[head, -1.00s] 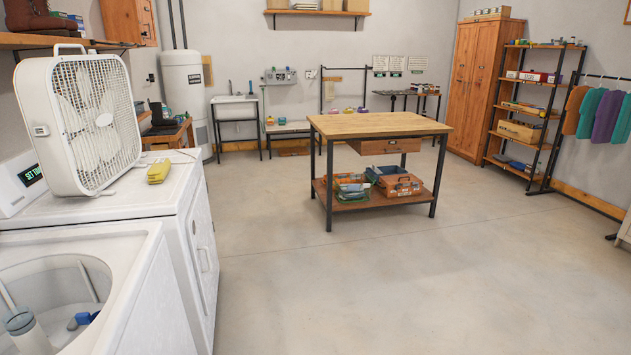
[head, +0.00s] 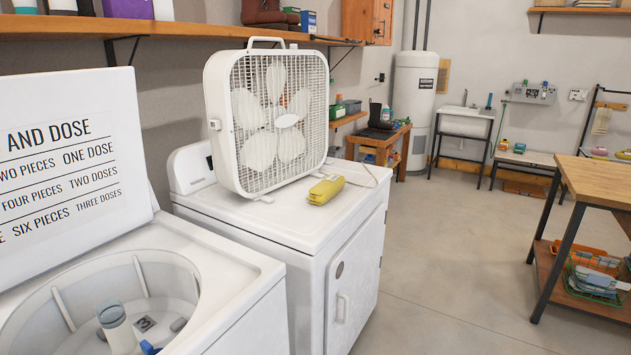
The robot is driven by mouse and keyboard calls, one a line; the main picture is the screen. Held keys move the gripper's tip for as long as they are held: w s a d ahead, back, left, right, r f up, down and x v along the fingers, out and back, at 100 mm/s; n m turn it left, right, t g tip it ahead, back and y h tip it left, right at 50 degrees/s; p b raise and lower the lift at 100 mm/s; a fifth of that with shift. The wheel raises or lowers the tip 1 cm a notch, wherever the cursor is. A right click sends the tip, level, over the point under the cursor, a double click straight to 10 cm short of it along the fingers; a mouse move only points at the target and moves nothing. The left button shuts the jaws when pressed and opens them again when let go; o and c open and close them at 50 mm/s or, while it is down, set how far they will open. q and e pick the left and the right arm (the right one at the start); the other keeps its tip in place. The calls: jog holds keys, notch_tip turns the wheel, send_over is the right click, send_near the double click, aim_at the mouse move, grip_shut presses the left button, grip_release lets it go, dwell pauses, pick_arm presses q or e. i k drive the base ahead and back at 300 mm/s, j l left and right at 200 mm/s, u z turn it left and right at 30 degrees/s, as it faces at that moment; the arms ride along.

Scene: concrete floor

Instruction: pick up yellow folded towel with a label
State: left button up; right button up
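A small yellow folded towel (head: 326,190) lies on top of the white dryer (head: 285,222), near its front right part. It sits just right of the foot of a white box fan. A darker patch shows on its top, but I cannot read any label. Neither of my grippers shows in the head view.
The white box fan (head: 268,120) stands on the dryer behind the towel. A shelf (head: 150,28) runs above. A wooden workbench (head: 600,182) stands at the right; the floor between is clear.

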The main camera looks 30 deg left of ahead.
aim_at(327, 188)
jog(key=i+u, duration=0.35)
jog(key=i, duration=0.15)
jog(key=i+l+u, duration=0.55)
jog(key=i+u, duration=0.15)
jog(key=i, duration=0.2)
